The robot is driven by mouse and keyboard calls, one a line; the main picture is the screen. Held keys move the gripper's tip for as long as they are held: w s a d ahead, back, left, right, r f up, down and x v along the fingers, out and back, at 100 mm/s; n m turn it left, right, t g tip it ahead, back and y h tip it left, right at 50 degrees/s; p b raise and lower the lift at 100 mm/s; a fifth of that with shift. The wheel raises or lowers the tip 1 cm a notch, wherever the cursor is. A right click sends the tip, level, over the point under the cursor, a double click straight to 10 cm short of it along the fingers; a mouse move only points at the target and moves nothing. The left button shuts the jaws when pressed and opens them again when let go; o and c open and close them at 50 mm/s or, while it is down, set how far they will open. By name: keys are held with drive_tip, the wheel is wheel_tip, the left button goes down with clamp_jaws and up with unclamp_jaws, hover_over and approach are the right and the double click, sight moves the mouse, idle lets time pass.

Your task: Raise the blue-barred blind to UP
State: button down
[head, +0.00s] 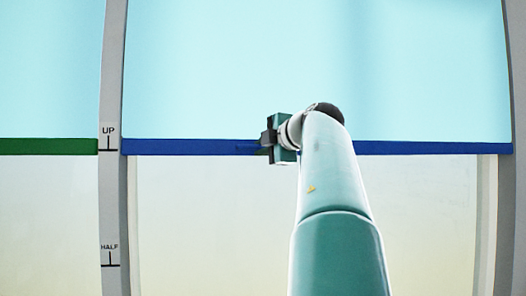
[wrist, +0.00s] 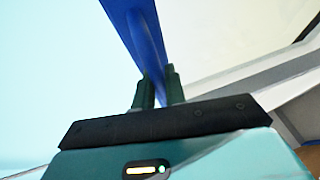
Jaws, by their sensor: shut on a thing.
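The blind with the blue bar (head: 200,147) hangs as a pale blue sheet (head: 300,60), with the bar along its lower edge. The bar is level with the UP mark (head: 108,137) on the grey post to its left, well above the HALF mark (head: 109,253). My gripper (head: 262,148) is at the bar, left of its middle. In the wrist view the two dark fingers (wrist: 159,90) are shut on the blue bar (wrist: 137,30). My arm hides part of the bar right of the gripper.
A second blind with a green bar (head: 45,146) hangs left of the grey post (head: 113,200), its bar also near the UP mark. A pale, clear pane (head: 210,220) lies below the blue bar. Another post (head: 508,240) stands at the right.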

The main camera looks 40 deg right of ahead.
drive_tip(key=shift+w+a+r, duration=0.1)
drive_tip(key=shift+a+r, duration=0.1)
drive_tip(key=shift+r, duration=0.1)
drive_tip(key=c, duration=1.8)
unclamp_jaws()
drive_tip(key=shift+c, duration=0.2)
drive_tip(key=o, duration=0.4)
drive_tip(key=shift+w+f, duration=0.1)
drive_tip(key=shift+w, duration=0.15)
drive_tip(key=shift+s+d, duration=0.1)
drive_tip(key=shift+s, duration=0.25)
drive_tip(key=shift+w, duration=0.15)
drive_tip(key=v, duration=1.4)
